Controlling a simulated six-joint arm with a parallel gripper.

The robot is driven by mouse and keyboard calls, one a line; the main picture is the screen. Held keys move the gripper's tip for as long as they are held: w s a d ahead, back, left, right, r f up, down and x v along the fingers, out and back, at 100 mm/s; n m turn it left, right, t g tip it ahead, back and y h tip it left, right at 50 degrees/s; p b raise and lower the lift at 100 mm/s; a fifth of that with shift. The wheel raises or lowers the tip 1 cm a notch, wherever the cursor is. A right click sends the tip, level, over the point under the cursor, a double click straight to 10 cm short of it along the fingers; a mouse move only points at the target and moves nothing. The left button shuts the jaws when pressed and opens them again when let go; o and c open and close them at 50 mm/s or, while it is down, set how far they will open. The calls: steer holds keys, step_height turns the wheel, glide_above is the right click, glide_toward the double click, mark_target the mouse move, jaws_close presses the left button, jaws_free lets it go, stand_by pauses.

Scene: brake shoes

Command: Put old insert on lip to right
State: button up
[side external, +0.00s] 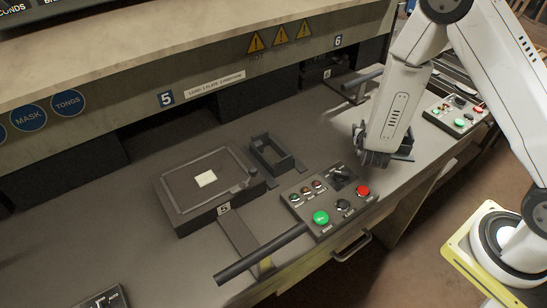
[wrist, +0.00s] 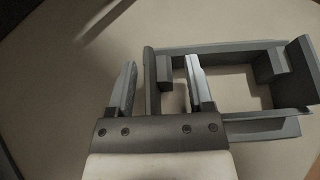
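My gripper (side external: 368,160) is low over the counter at the right, beside the control box. In the wrist view my gripper (wrist: 161,62) is open, with one finger on each side of the left wall of a dark grey rectangular frame insert (wrist: 227,47). The right finger reaches into the frame's opening, and I cannot tell if either finger touches it. In the side view this insert (side external: 408,145) is mostly hidden behind my gripper. A similar dark frame insert (side external: 272,156) sits on the counter behind the control box. I cannot tell which is the old one.
A press plate (side external: 187,202) with a pale square (side external: 205,179) on it stands left of the control box (side external: 329,201). Another control box (side external: 455,111) lies at the right. The counter's left is mostly clear.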

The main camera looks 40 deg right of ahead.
steer(key=shift+a+r, duration=0.1)
steer(key=shift+r, duration=0.05)
steer(key=shift+v, duration=5.9)
steer(key=shift+s, duration=0.1)
steer(key=shift+r, duration=0.1)
